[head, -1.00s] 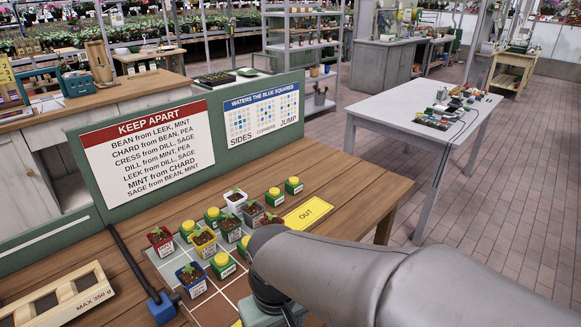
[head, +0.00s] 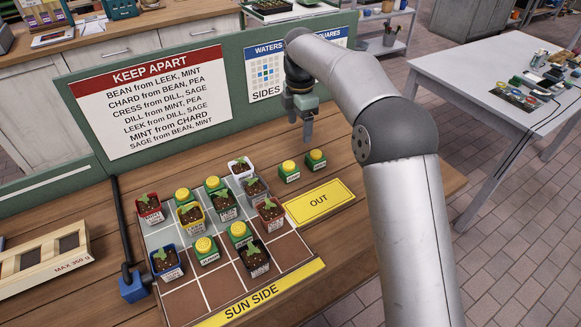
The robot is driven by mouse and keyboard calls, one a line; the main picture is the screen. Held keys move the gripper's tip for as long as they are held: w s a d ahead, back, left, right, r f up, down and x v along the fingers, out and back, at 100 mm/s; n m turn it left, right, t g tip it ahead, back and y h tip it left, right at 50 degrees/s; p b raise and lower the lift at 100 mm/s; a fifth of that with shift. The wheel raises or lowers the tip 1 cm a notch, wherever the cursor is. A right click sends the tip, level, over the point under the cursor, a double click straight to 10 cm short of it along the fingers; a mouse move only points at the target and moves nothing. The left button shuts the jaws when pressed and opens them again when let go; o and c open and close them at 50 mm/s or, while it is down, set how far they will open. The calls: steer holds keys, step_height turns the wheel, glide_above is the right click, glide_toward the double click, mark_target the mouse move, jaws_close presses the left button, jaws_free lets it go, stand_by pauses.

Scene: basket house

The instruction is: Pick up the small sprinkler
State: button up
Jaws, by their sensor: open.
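Several green sprinklers with round yellow tops are in the head view. Two stand on the bare wood by the yellow OUT plate: a left sprinkler (head: 289,171) and a right sprinkler (head: 316,160). Others stand on the grid board, such as a front sprinkler (head: 207,250), another beside it (head: 239,234), and two farther back (head: 183,196) (head: 213,185). Their labels are too small to read surely, and I cannot tell which is the small one. My gripper (head: 307,134) is open, points down, and hangs above and behind the two off-board sprinklers, apart from them. Its fingers are seen edge-on.
Potted seedlings such as a blue pot (head: 167,263) and a white pot (head: 239,168) crowd the grid board (head: 183,300). The yellow OUT plate (head: 319,202) is empty. A green sign panel (head: 217,118) stands behind. A wooden tray (head: 45,262) lies left.

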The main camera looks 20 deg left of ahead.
steer(key=a+n, duration=0.1)
steer(key=a, duration=0.1)
glide_toward(289, 164)
steer(key=shift+n, duration=0.3)
steer(key=f, duration=0.4)
steer(key=f+p, duration=0.1)
steer(key=f, duration=0.1)
steer(key=shift+w+d+f, duration=0.25)
steer(key=shift+d+f, duration=0.05)
steer(key=shift+f, duration=0.1)
steer(key=shift+s+a+f+p, duration=0.2)
steer(key=shift+f+p, duration=0.15)
steer(key=shift+f, duration=1.05)
steer(key=shift+s+a+f+p, duration=0.15)
steer(key=shift+f+p, duration=0.15)
steer(key=shift+f, duration=1.05)
steer(key=shift+w, duration=0.1)
steer(key=c, duration=1.1)
steer(key=shift+r, duration=0.1)
steer(key=shift+c, duration=0.2)
